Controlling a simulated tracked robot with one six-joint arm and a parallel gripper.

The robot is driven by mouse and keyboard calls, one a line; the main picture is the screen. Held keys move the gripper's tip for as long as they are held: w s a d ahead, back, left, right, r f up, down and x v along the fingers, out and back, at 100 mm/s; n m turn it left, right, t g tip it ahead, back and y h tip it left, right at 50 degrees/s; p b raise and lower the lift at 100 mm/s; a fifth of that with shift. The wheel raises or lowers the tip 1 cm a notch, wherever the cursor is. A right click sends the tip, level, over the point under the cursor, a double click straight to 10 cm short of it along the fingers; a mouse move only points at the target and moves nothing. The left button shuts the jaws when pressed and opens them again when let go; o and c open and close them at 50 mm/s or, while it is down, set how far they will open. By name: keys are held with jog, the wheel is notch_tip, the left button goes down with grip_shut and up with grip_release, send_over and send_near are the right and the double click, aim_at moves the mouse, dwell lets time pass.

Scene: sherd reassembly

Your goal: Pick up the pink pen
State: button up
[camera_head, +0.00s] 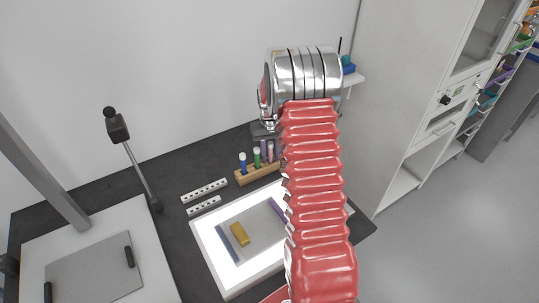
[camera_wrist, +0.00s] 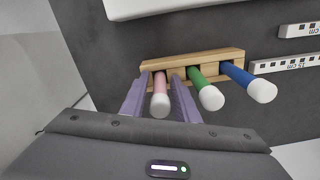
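The pink pen (camera_wrist: 160,92) stands in a wooden rack (camera_wrist: 205,62), its pale rounded end toward the wrist camera. My gripper (camera_wrist: 159,82) has its two purple fingers on either side of the pink pen, with a small gap showing at each side. It looks open and not closed on the pen. A green pen (camera_wrist: 205,88) and a blue pen (camera_wrist: 247,82) stand in the same rack to the right. In the head view the rack (camera_head: 247,178) stands on the dark bench, partly hidden by my red-sleeved arm.
The green pen is close to my right finger. Two white scale bars (camera_head: 204,190) lie near the rack. A white lit panel (camera_head: 220,262) holds a yellow block (camera_head: 240,234) and dark strips. A stand (camera_head: 140,170) rises at the left; a cabinet (camera_head: 400,110) is at the right.

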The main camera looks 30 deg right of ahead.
aim_at(270, 143)
grip_shut()
dwell(0.3)
notch_tip(270, 143, up, 10)
jog(key=shift+r, duration=0.1)
dwell(0.5)
jog(key=shift+a, duration=0.1)
dwell(0.4)
